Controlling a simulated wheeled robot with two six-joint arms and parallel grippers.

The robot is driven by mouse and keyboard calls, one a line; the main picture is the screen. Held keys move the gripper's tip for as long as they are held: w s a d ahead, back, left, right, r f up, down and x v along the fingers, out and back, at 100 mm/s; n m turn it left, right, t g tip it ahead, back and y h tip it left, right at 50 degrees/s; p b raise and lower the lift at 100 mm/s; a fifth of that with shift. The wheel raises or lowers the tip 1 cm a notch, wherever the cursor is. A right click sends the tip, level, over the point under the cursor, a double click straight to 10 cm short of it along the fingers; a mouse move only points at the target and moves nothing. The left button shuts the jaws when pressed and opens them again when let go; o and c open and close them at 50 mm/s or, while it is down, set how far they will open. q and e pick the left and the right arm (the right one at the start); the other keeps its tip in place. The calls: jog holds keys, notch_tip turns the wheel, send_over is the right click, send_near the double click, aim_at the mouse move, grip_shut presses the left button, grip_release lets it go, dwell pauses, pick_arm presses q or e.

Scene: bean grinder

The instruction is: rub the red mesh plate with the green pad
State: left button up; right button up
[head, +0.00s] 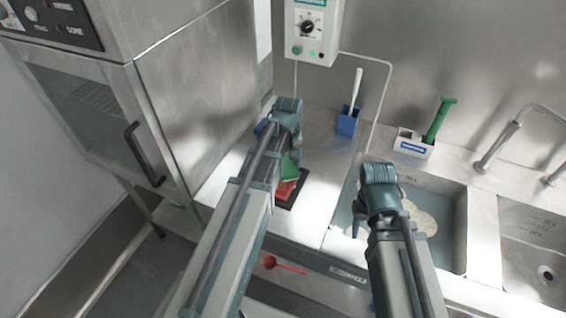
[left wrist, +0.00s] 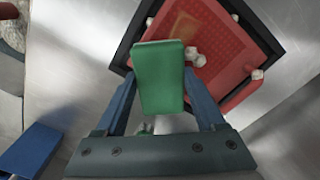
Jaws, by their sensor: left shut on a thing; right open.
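The red mesh plate (left wrist: 205,45) lies in a dark tray (left wrist: 270,45) on the steel counter, and it also shows in the head view (head: 284,188), partly hidden by my left arm. Several small pale lumps sit on the plate and its rim. My left gripper (left wrist: 160,95) is shut on the green pad (left wrist: 160,75), which overlaps the near edge of the plate in the left wrist view. I cannot tell whether the pad touches the plate. In the head view the pad (head: 291,163) shows just beside my left arm. My right gripper (head: 357,225) is open over the sink, partly hidden by its wrist.
A blue holder (head: 347,122) with a white-handled tool stands behind the plate. A white caddy (head: 413,144) with a green-handled brush (head: 438,120) stands behind the sink (head: 455,225). A steel oven (head: 200,95) rises on the left. A red scoop (head: 270,262) lies lower down.

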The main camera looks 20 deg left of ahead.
aim_at(284, 173)
pick_arm(q)
jog(key=shift+s, duration=0.15)
jog(key=shift+s+f, duration=0.15)
jog(key=shift+s, duration=1.35)
jog(key=shift+s, duration=0.15)
jog(key=shift+s+a, duration=0.15)
jog(key=shift+s, duration=0.6)
jog(key=shift+s+a, duration=0.1)
jog(key=shift+s, duration=0.6)
jog(key=shift+s, duration=1.55)
jog(key=shift+a, duration=0.1)
